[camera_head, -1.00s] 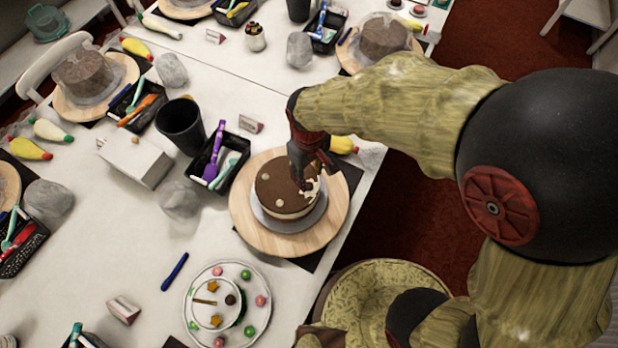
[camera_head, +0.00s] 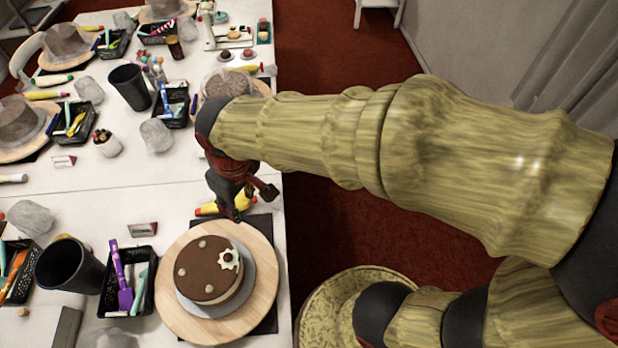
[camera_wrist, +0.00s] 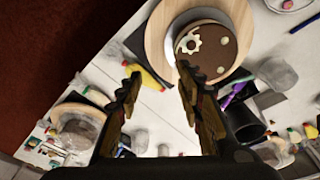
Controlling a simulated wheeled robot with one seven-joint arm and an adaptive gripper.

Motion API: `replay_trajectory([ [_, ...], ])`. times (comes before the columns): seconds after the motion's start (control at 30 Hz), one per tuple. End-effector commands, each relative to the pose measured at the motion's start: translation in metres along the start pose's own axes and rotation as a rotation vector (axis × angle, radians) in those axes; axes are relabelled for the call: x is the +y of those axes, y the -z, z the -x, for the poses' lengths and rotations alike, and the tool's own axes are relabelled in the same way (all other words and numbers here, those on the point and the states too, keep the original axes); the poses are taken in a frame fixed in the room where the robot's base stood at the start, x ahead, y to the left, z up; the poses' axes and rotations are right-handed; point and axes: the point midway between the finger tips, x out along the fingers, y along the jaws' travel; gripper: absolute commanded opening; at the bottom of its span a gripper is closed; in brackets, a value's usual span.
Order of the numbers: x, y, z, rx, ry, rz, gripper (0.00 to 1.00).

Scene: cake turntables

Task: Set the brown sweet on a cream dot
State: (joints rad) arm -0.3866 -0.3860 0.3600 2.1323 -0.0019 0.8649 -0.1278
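The brown cake (camera_head: 205,282) stands on a grey disc on a round wooden turntable (camera_head: 176,318). Its top bears small cream dots (camera_head: 202,243) and a cream gear-shaped piece (camera_head: 231,259) at the right edge. The gear-shaped piece also shows in the wrist view (camera_wrist: 188,44). Its middle is brown; I cannot tell whether that is a sweet or the cake top. I cannot make out a loose brown sweet for certain. My gripper (camera_head: 235,212) is beyond the cake, clear of it. In the wrist view its fingers (camera_wrist: 157,82) are apart with nothing between them.
A yellow piping bag (camera_head: 243,200) lies behind the turntable, near my gripper. A black tray of tools (camera_head: 143,298) and a black cup (camera_head: 70,266) stand to the left. Small round sweets (camera_head: 224,53) lie far back. The table's right edge is close to the turntable.

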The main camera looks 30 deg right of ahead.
Motion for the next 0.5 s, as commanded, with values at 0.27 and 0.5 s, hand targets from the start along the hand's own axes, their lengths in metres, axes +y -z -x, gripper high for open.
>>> replay_trajectory([
  [0.27, 0.073, -0.086, 0.093, 0.23, -0.101, -0.369, 0.37],
  [0.5, 0.085, -0.12, 0.113, 0.308, -0.145, -0.492, 0.37],
])
